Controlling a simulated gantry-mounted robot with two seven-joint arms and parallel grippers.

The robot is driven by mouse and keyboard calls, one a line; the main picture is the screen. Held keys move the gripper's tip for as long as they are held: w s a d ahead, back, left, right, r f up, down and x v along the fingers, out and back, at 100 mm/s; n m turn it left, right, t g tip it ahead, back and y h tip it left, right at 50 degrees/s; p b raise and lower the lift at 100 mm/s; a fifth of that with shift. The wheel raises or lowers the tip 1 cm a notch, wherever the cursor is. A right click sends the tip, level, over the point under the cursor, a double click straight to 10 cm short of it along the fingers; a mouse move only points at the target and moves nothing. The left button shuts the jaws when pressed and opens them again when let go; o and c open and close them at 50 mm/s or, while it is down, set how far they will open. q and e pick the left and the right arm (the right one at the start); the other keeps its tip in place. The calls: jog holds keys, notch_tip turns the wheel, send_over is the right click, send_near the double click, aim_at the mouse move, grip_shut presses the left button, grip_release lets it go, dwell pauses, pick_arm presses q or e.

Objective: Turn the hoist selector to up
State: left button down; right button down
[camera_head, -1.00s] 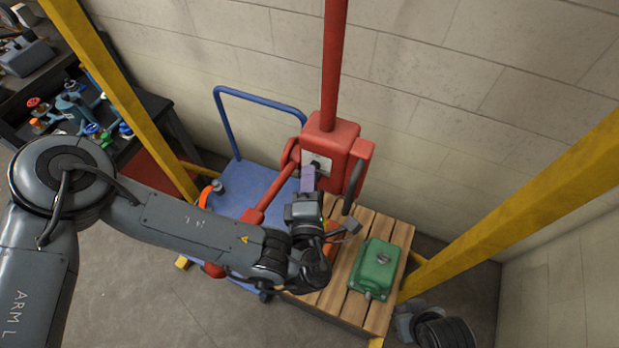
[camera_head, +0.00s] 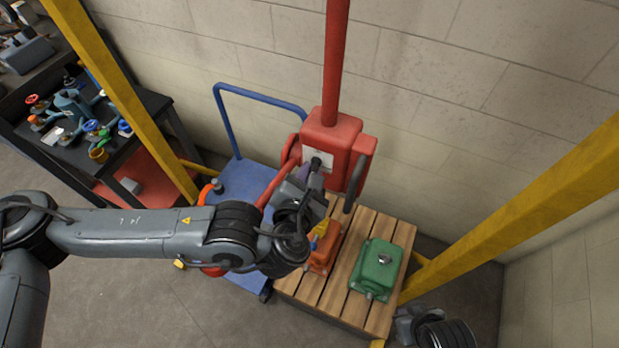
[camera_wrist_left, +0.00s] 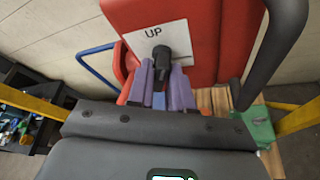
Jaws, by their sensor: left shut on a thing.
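The red hoist box (camera_head: 330,132) hangs in front of the wall. Its white plate reads "UP" and shows in the wrist view (camera_wrist_left: 143,48). The hoist selector, a black knob (camera_wrist_left: 160,56), sticks out from the plate just below and right of the word. My left gripper (camera_head: 312,170) reaches the box from below. Its purple fingers (camera_wrist_left: 161,82) are shut on the knob, one at each side. In the head view the fingers and wrist partly hide the knob and plate. I cannot read which way the knob points.
Below stands a wooden pallet top (camera_head: 345,283) with a green motor (camera_head: 377,266) and an orange motor (camera_head: 325,249). A blue cart (camera_head: 238,182) is to the left. Yellow posts (camera_head: 520,203) flank the space. A black handle (camera_head: 354,184) hangs right of the gripper.

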pick_arm(q)
jog(key=shift+a+n+g+h+b, duration=0.15)
jog(key=shift+n+g+h+b, duration=0.45)
jog(key=shift+n+h+b, duration=1.05)
jog(key=shift+r+n+y, duration=0.1)
jog(key=shift+n+y, duration=0.25)
jog(key=shift+y, duration=0.1)
jog(key=c, duration=1.1)
grip_release()
jog(key=shift+w, duration=0.1)
jog(key=shift+c, duration=0.2)
jog(key=p+v, duration=0.4)
jog(key=v, duration=0.7)
jog(key=shift+p, duration=0.4)
